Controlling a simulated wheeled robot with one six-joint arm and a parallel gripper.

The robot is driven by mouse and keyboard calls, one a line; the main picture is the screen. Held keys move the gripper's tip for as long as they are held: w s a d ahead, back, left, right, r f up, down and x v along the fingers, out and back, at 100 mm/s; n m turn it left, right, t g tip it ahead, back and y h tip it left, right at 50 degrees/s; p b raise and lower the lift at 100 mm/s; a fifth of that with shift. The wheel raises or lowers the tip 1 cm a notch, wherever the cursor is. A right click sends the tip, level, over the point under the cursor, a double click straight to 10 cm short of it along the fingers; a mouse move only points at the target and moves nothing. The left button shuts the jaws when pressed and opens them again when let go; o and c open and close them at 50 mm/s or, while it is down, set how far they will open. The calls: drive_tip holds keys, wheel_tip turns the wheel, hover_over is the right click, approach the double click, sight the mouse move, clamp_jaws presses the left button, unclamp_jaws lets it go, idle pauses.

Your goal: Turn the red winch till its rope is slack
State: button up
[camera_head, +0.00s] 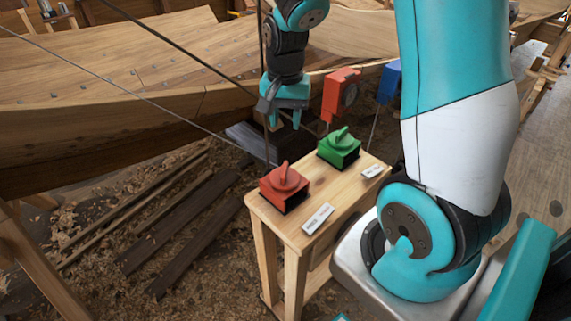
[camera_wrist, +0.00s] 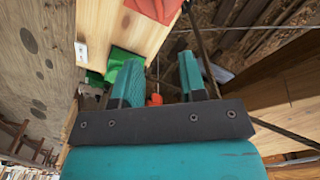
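A red unit with a raised knob on top (camera_head: 284,187) sits at the near left end of a narrow wooden stand. A similar green unit (camera_head: 338,149) sits further back. Behind the stand a red box with a dark round face (camera_head: 340,94) has a line below it; I cannot tell which red unit is the winch. My gripper (camera_head: 284,121) hangs above and behind the stand, apart from both knobs, open and empty. In the wrist view, the gripper (camera_wrist: 160,78) has spread fingers; the red knob unit (camera_wrist: 155,8) shows at the top edge and the green one (camera_wrist: 124,64) partly behind a finger.
The wooden stand (camera_head: 263,213) bears white labels (camera_head: 318,219). Thin straight ropes (camera_head: 130,90) cross in front of the planked hull (camera_head: 120,95). A blue box (camera_head: 388,82) is beside my arm. Planks (camera_head: 180,222) and shavings lie on the floor at left.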

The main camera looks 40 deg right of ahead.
sight(286, 164)
wheel_tip(286, 164, down, 14)
drive_tip(key=shift+r, duration=0.15)
clamp_jaws()
